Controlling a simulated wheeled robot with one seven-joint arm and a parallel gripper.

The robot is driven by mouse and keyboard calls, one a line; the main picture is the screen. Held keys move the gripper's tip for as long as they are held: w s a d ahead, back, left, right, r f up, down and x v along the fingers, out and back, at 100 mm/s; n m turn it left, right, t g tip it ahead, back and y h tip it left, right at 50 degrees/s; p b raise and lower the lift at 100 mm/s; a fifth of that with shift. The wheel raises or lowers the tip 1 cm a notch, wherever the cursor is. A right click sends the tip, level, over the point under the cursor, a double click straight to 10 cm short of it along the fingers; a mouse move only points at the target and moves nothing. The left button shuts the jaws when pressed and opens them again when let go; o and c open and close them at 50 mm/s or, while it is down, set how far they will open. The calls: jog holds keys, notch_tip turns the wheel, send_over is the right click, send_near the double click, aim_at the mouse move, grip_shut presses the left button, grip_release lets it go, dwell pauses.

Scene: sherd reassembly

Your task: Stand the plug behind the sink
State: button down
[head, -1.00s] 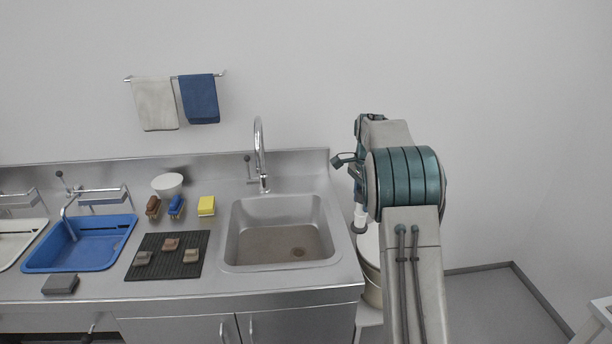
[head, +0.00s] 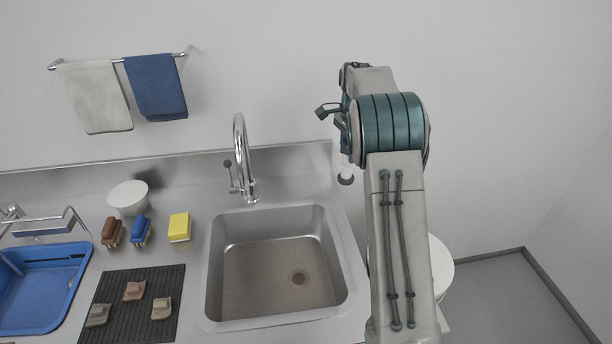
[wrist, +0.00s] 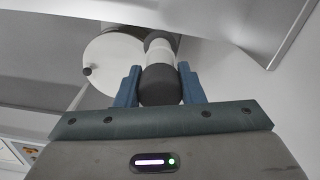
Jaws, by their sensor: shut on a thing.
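The plug (head: 345,179), dark at its lower end with a white part above, hangs below my gripper (head: 342,136) in the head view. In the wrist view my gripper (wrist: 160,88) is shut on the plug (wrist: 161,52), its blue fingers on either side of the near dark end. A white band and another dark end lie beyond. The plug is in the air, near the counter's right end. The steel sink (head: 214,268) is to its lower left, empty, with a round drain in its floor. My arm hides part of the counter's right end.
A tall tap (head: 241,150) stands behind the sink's left part; the ledge to its right looks clear. A yellow sponge (head: 179,227), two brushes and a white bowl (head: 128,196) stand left. A white round container (head: 441,264) is beyond the counter's right end.

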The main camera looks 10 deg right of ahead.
jog(key=w+a+f+p, duration=0.5)
jog(key=w+a+f, duration=0.2)
jog(key=f, duration=0.3)
jog(key=shift+w+a+f+p, duration=0.35)
jog(key=shift+w+a, duration=0.05)
jog(key=shift+a, duration=0.15)
jog(key=c, duration=0.9)
grip_release()
jog(key=shift+f, duration=0.15)
jog(key=shift+c, duration=0.2)
